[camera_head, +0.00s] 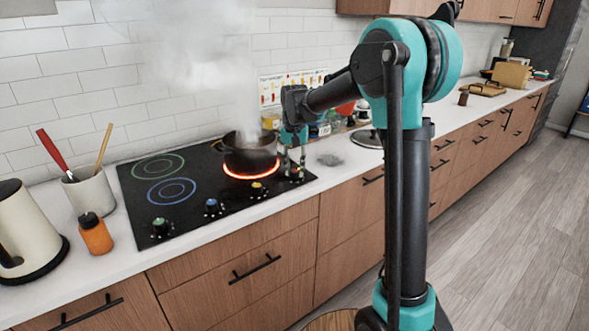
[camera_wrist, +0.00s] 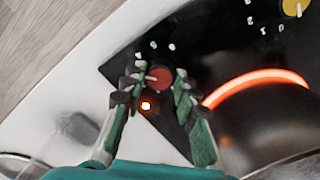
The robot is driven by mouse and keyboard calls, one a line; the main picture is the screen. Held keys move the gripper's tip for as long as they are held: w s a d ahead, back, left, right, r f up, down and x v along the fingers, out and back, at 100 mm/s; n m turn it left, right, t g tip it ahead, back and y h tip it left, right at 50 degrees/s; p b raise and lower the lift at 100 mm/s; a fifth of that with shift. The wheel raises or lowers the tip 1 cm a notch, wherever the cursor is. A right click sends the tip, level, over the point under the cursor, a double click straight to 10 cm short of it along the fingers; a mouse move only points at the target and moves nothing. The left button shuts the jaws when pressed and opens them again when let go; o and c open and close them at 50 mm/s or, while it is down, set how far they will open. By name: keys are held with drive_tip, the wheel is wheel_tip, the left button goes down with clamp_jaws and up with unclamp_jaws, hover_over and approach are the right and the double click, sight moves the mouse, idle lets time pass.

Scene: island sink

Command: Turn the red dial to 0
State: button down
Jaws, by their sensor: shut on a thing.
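The red dial (camera_wrist: 160,77) sits at the corner of the black cooktop in the wrist view. In the head view the red dial (camera_head: 296,173) is at the cooktop's right end, partly hidden by the fingers. My gripper (camera_head: 294,160) reaches down over it from above. In the wrist view my gripper (camera_wrist: 158,82) has one finger on each side of the dial and is shut on it. An orange light glows beside the dial. White marks lie around it, too small to read, and I cannot tell its setting.
A dark pot (camera_head: 250,155) steams on a glowing red burner (camera_head: 252,176) close to my gripper. Yellow (camera_head: 258,189), blue (camera_head: 212,207) and green (camera_head: 161,226) dials line the cooktop front. An orange bottle (camera_head: 95,234) and utensil crock (camera_head: 90,191) stand at left.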

sight(294, 171)
drive_tip(key=n, duration=1.3)
drive_tip(key=shift+n, duration=0.4)
drive_tip(key=n, duration=1.3)
drive_tip(key=shift+n, duration=0.3)
drive_tip(key=c, duration=1.2)
unclamp_jaws()
drive_tip(key=shift+o, duration=0.2)
wheel_tip(294, 171, up, 12)
